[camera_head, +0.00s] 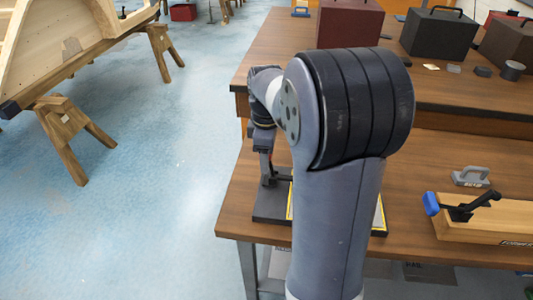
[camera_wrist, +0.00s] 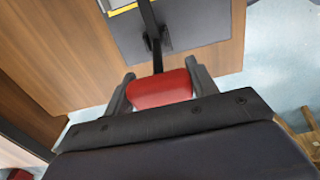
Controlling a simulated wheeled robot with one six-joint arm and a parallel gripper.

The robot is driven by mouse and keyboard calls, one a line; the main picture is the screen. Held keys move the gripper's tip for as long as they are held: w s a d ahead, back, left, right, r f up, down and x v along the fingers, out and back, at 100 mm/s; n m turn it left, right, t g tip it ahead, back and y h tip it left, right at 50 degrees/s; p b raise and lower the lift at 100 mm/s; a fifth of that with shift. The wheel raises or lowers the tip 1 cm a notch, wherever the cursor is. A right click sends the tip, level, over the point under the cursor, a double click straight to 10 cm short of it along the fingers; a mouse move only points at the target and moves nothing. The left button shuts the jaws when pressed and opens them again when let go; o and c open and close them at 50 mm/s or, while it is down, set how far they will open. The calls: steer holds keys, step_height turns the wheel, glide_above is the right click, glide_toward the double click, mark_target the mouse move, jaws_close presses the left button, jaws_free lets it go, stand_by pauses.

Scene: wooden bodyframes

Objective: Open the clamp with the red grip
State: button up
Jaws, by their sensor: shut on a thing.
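The clamp's red grip (camera_wrist: 160,90) sits between the two fingers of my gripper (camera_wrist: 160,74) in the wrist view, one finger on each side. My gripper is shut on it. The clamp's black lever (camera_wrist: 152,35) runs from the grip up over a dark base plate (camera_wrist: 195,22). In the head view my gripper (camera_head: 264,139) is at the left end of the workbench, above the dark base plate (camera_head: 268,213). How far the lever is swung is hard to tell.
A second clamp with a blue grip (camera_head: 431,203) is on a wooden block (camera_head: 480,222) to the right. A grey object (camera_head: 471,177) lies behind it. Several toolboxes stand on the raised shelf (camera_head: 440,85). Floor is clear left of the workbench (camera_head: 245,190); a sawhorse (camera_head: 65,125) stands farther left.

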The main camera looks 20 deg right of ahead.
steer(key=shift+a, duration=0.1)
steer(key=w+a+f+g+h+p, duration=0.1)
steer(key=h+p, duration=0.1)
steer(key=w+a+f+g+h+p, duration=0.1)
steer(key=a+g+h+p, duration=0.1)
steer(key=h+p, duration=0.1)
steer(key=w+a+f+g+h+p, duration=0.1)
steer(key=f+g+h+p, duration=0.1)
steer(key=p, duration=0.1)
steer(key=shift+a+h, duration=0.25)
steer(key=shift+h, duration=0.05)
steer(key=shift+w+a+f, duration=0.15)
steer(key=shift+a+f, duration=0.05)
steer(key=shift+f, duration=0.4)
steer(key=shift+w+a+f, duration=0.15)
steer(key=shift+f, duration=0.4)
steer(key=o, duration=1.4)
